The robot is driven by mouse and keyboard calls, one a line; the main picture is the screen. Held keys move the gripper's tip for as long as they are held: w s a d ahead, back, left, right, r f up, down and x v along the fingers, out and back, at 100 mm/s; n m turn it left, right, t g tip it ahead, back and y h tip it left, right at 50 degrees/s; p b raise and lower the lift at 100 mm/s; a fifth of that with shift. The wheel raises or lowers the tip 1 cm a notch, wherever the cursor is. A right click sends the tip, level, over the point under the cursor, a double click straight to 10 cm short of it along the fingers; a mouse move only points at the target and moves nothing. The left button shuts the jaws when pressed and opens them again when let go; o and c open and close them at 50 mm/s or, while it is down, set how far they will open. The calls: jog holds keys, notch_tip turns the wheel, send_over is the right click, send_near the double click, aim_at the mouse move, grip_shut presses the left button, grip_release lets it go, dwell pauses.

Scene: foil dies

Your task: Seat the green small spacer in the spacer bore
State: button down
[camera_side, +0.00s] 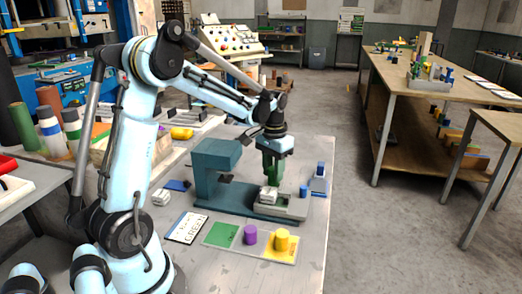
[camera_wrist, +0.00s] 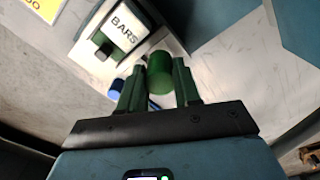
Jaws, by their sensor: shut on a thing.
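My gripper (camera_wrist: 157,85) has two dark green fingers closed on a green cylinder, the green small spacer (camera_wrist: 160,70), in the wrist view. In the side view my gripper (camera_side: 273,176) points down above the light grey tray (camera_side: 286,211) at the foot of a teal press (camera_side: 213,163). There the spacer cannot be told apart from the green fingers. A white block (camera_side: 268,194) sits in the tray below the fingers. I cannot make out the spacer bore in either view.
A blue cylinder (camera_side: 303,190) stands right of the fingers, near a blue-and-white holder (camera_side: 319,182). A coloured board in front has a bare green square (camera_side: 221,235), a purple cylinder (camera_side: 250,235) and a yellow cylinder (camera_side: 282,240). A BARS-labelled block (camera_wrist: 123,27) shows in the wrist view.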

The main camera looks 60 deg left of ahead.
jog(key=shift+f, duration=1.05)
jog(key=shift+f, duration=0.15)
jog(key=c, duration=0.8)
grip_release()
